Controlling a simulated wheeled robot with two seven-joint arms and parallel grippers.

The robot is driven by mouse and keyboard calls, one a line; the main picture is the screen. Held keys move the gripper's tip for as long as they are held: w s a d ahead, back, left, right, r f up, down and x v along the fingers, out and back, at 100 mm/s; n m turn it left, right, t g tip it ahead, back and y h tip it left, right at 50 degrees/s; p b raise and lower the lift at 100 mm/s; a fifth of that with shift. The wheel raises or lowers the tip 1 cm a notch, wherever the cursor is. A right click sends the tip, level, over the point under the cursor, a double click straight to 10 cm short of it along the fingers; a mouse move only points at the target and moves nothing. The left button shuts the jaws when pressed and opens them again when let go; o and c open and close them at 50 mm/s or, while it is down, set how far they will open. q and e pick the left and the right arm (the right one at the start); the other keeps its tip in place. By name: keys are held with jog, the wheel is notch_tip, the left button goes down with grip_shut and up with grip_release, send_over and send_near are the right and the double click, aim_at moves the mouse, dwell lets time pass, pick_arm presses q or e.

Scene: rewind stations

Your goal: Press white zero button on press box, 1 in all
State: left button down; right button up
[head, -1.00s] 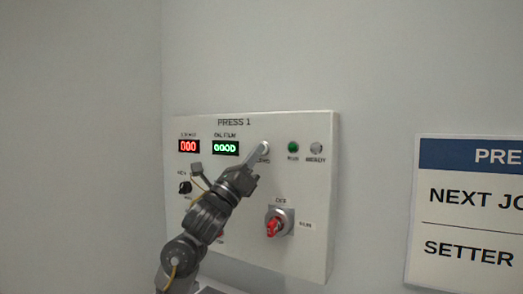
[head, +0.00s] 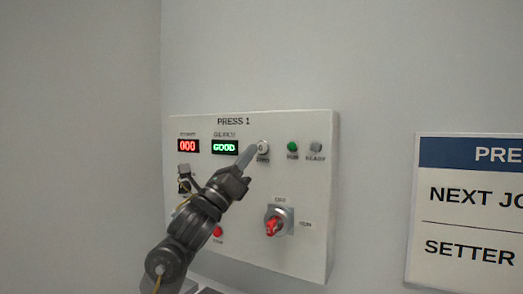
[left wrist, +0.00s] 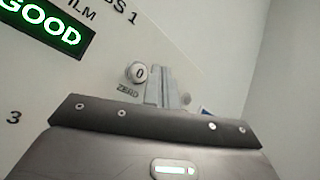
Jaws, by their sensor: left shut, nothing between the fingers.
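The press box (head: 250,195) is a white panel labelled PRESS 1, mounted on the wall. Its white zero button (head: 263,147) sits right of the green display, with ZERO printed under it. In the left wrist view the zero button (left wrist: 137,73) shows a "0" and stands just left of my fingers. My left gripper (head: 252,149) is shut and empty, its fingertips close to the button's left edge in the head view. In the left wrist view the fingers (left wrist: 160,87) appear beside the button, not covering it; I cannot tell the exact gap. My right gripper is out of view.
The red display (head: 188,146) reads 000 and the green display (head: 225,147) reads GOOD. A green button (head: 292,147), a grey lamp (head: 316,147), a red rotary switch (head: 273,225) and a red button (head: 217,231) share the panel. A sign (head: 466,210) hangs at right.

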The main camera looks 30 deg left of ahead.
pick_arm(q)
jog(key=shift+s, duration=1.55)
